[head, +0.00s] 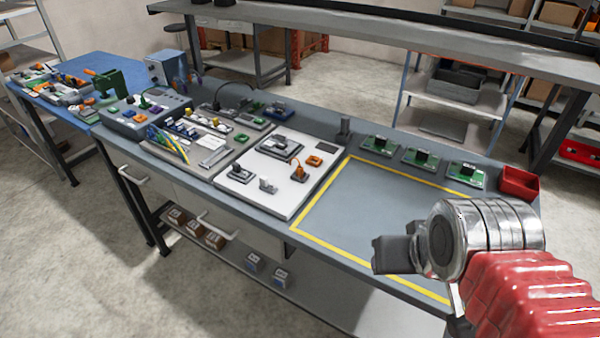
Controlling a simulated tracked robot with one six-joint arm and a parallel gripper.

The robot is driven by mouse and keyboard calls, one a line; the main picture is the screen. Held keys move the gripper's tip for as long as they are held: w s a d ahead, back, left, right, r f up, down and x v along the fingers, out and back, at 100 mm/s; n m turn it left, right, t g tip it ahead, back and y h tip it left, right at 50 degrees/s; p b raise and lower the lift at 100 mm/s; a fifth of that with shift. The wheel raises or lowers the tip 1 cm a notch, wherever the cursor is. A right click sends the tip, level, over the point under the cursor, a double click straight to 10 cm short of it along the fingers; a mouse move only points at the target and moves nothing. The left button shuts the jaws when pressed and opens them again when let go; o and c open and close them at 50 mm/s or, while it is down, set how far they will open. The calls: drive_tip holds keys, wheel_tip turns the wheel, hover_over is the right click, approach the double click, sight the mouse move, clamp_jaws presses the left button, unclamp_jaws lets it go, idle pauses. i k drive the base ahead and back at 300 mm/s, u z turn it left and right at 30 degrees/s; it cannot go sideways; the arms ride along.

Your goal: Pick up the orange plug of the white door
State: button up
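A white panel (248,201), which looks like the white door, lies flat on the grey workbench near its middle. An orange plug (298,166) stands upright on it toward the right side, on a dark base. A flatter orange part (314,161) lies just behind and right of the plug. My gripper (384,256) is above the front right of the bench, over the yellow-outlined area, well right of the panel and apart from it. Its dark fingers show from the side, and their gap is unclear. I see nothing held in it.
Dark and grey fittings (282,147) share the panel. Left of it is a grey board (196,150) with small parts and cables. The yellow-outlined area (355,205) is bare. Green circuit boards (421,156) and a red bin (519,184) line the back right. A shelf (380,42) stands behind.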

sight(299, 170)
drive_tip(key=k, duration=1.3)
drive_tip(key=u, duration=0.3)
drive_tip(key=i, duration=0.8)
drive_tip(key=u, duration=0.6)
drive_tip(key=i, duration=1.65)
drive_tip(key=z, duration=0.2)
